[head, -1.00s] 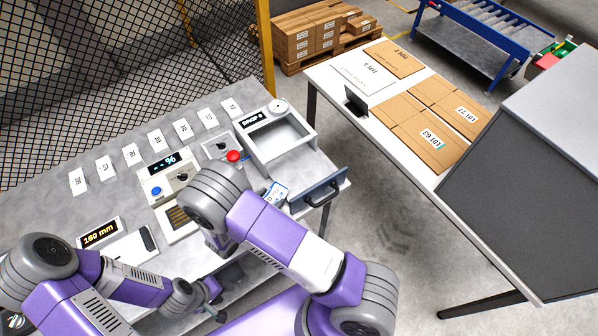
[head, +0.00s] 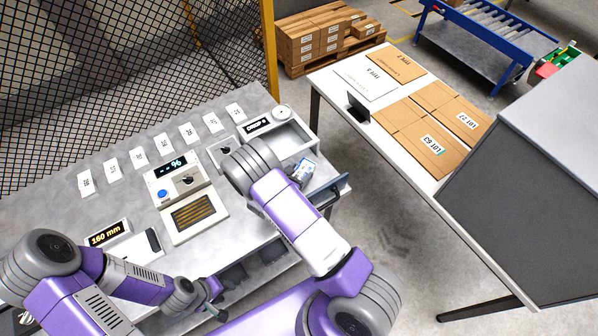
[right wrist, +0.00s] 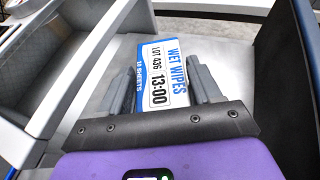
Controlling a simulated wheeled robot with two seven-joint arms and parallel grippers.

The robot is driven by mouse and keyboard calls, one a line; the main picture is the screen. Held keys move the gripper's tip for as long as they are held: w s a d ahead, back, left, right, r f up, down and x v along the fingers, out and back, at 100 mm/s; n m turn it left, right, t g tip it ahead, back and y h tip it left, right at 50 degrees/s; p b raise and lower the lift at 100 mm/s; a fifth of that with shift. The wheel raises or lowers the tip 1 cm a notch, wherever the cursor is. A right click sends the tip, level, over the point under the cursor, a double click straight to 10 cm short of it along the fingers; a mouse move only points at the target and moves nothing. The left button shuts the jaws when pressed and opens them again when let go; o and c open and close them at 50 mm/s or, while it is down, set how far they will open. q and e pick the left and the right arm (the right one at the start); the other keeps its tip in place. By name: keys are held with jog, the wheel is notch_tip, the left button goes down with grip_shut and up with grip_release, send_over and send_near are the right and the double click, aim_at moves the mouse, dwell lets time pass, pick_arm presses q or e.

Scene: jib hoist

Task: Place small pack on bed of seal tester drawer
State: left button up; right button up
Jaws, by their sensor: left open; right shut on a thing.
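The small pack, a white and blue wet wipes pack (right wrist: 165,75), sits between the two fingers of my right gripper (right wrist: 163,88), which is shut on it. In the head view the pack (head: 304,170) shows just beyond my right wrist, which hides the right fingers. The seal tester appears to be the white unit with a "-- %" display (head: 170,166) and a blue button. Its pulled-out drawer has a dark bed with yellowish stripes (head: 195,213), bare and left of the pack. My left gripper (head: 214,304) is open and empty, low at the table's front.
A white "DROP 6" tray (head: 290,138) stands just behind the pack. A dark blue panel (head: 328,190) stands at the table's right end; a dark panel (right wrist: 280,60) is close right of my gripper. Numbered white cards line the table's back. A carton table (head: 350,122) stands right.

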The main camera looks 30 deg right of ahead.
jog(key=shift+a, duration=0.1)
jog(key=shift+f, duration=0.15)
jog(key=o, duration=0.8)
jog(key=shift+r, duration=0.25)
jog(key=b+v, duration=0.1)
jog(key=v, duration=1.1)
jog(key=shift+s+f, duration=0.1)
jog(key=shift+f, duration=0.05)
